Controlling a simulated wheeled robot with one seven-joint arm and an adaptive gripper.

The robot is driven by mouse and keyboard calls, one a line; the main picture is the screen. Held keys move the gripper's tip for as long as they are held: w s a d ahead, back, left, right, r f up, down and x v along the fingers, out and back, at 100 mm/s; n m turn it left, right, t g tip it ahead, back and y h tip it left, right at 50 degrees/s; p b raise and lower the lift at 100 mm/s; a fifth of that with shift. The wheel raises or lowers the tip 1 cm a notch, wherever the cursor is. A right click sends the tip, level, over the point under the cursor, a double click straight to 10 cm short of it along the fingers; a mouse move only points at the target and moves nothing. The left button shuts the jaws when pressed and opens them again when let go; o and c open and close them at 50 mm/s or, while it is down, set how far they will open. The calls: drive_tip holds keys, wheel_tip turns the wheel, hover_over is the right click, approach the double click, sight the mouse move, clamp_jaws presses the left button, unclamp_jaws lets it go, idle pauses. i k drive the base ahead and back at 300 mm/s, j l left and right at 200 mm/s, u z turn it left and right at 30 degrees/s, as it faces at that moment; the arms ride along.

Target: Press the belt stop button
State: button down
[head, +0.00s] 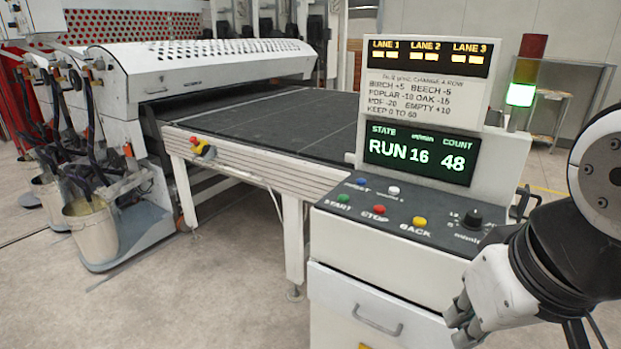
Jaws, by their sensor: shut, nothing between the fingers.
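The red stop button (379,209) sits on the sloped dark panel of the control console (330,270), between the green start button (343,198) and the yellow back button (419,221). Its label reads "STOP". My gripper (459,325) is at the lower right, in front of the console and lower than the panel. Its fingers are shut and empty, pointing left and down. It looks clear of the buttons. The belt (280,122) lies behind the console. The state display (418,161) reads RUN, 16 and COUNT 48.
A blue button (361,181), a white button (393,190) and a black knob (471,220) share the panel. A yellow box with a red button (202,148) is on the conveyor's side. The signal lamp (520,95) glows green. Open floor lies left of the console.

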sight(379, 210)
drive_tip(key=i+j, duration=0.45)
drive_tip(key=i+j+z, duration=0.15)
drive_tip(key=i+j, duration=0.25)
drive_tip(key=j, duration=0.1)
